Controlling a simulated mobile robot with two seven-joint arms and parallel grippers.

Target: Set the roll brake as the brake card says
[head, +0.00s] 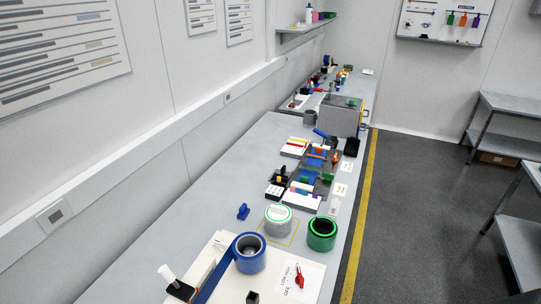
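A blue roll (249,252) stands on a white board (226,288) at the bottom of the head view. A blue strip (212,286) runs along the board beside it, toward the lower left. Right of the roll, a small red lever (299,277) sits on a white printed panel (288,286). The panel's lettering is too small to read surely, and I cannot tell the lever's exact setting. I cannot pick out the brake card with certainty; several small white cards (340,190) lie along the table's right side. Neither of my grippers is in view.
A grey and white roll with a green rim (278,220) stands in a yellow outline, left of a green roll (321,233). A blue clip (243,211) lies to the left. Coloured parts crowd the table behind. A white-handled tool (173,282) stands at lower left.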

